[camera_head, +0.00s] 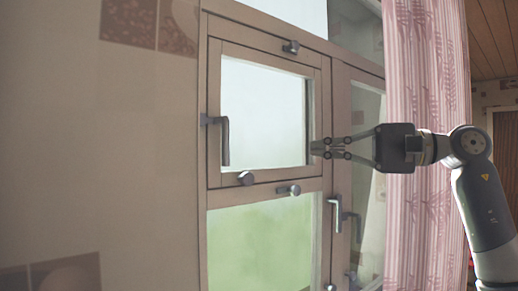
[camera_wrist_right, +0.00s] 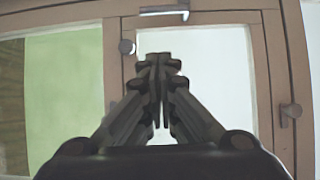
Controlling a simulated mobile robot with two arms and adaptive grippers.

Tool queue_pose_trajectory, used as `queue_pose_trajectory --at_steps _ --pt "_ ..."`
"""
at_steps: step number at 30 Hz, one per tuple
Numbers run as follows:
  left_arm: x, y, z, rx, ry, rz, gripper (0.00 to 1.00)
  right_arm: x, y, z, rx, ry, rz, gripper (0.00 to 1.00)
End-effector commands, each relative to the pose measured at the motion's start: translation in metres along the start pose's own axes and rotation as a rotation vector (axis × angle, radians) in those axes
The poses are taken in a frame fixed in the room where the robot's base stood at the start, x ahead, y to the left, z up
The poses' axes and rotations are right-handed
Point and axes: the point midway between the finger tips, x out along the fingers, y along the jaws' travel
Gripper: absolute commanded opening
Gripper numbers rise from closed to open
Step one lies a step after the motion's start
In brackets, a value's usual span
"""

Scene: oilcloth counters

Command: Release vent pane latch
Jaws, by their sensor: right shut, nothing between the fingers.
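The vent pane (camera_head: 262,115) is a small framed upper pane, and it looks closed in its frame. A grey L-shaped handle (camera_head: 224,140) sits on its left side with the lever hanging down; it also shows at the top of the right wrist view (camera_wrist_right: 178,14). A round dark knob (camera_head: 246,178) is on its lower edge, and another dark catch (camera_head: 291,47) is on its top edge. I cannot tell which fitting is the latch. My right gripper (camera_head: 318,147) is shut and empty in front of the pane's right side, apart from the handle. My left gripper is not in view.
A lower green-tinted pane (camera_head: 262,245) with a knob (camera_head: 288,190) on its top frame is below. Another window handle (camera_head: 336,212) is at lower right. A pink striped curtain (camera_head: 425,70) hangs behind my right arm.

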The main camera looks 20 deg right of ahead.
Motion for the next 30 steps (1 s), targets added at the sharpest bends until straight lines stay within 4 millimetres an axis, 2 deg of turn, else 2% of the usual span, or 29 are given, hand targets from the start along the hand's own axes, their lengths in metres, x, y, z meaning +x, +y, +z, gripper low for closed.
queue_pose_trajectory --at_steps 5,12,18,24,30 --pt "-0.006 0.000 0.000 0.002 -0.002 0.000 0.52 0.017 -0.001 0.001 0.002 -0.005 0.001 0.00" --pt "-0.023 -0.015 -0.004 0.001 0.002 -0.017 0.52 0.066 -0.003 0.001 0.003 -0.006 0.002 0.00" --pt "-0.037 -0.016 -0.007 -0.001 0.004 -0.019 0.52 0.106 -0.003 0.004 0.002 -0.006 0.000 0.00" --pt "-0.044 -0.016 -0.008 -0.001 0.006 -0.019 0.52 0.123 -0.001 0.023 0.000 -0.004 0.000 0.00" --pt "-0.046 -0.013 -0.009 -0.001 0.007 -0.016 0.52 0.129 0.000 0.029 0.002 -0.002 0.000 0.00"
